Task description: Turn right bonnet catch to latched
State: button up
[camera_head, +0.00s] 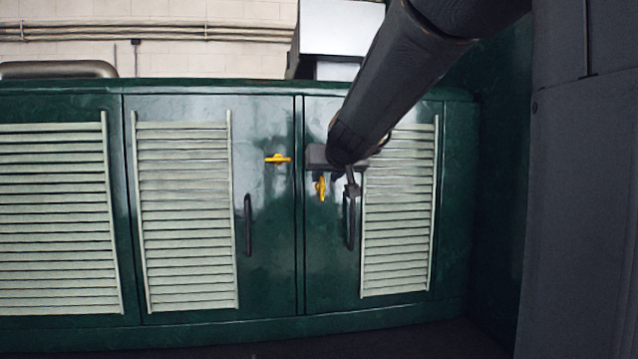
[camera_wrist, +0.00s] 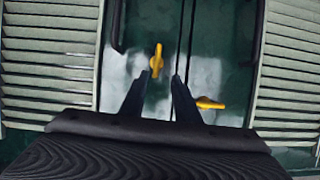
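The right bonnet catch (camera_head: 321,188) is a small yellow handle on the right green door, and it stands upright. It also shows in the wrist view (camera_wrist: 156,60), which is turned upside down. My gripper (camera_head: 336,182) is in front of the right door by this catch. In the wrist view my gripper (camera_wrist: 160,76) has its two dark fingers apart, with the catch's near end seen between or just beyond the tips. I cannot tell whether a finger touches it. The left catch (camera_head: 278,159) is yellow and lies level on the left door.
Dark door handles (camera_head: 248,225) hang below the catches, and the right door's handle (camera_head: 350,220) is close to my gripper. Pale louvred panels (camera_head: 185,210) flank the doors. A narrow seam separates the two doors. A grey box (camera_head: 340,28) stands above the bonnet.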

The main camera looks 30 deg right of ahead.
aim_at(323, 183)
jog(key=x, duration=0.2)
jog(key=b+x, duration=0.1)
jog(key=x, duration=0.1)
jog(key=d+x, duration=0.1)
jog(key=x, duration=0.1)
jog(key=shift+s+f, duration=0.15)
jog(key=shift+w+d+f+b, duration=0.1)
jog(key=shift+w+f+b, duration=0.2)
jog(key=shift+w, duration=0.35)
jog(key=shift+r, duration=0.15)
grip_shut()
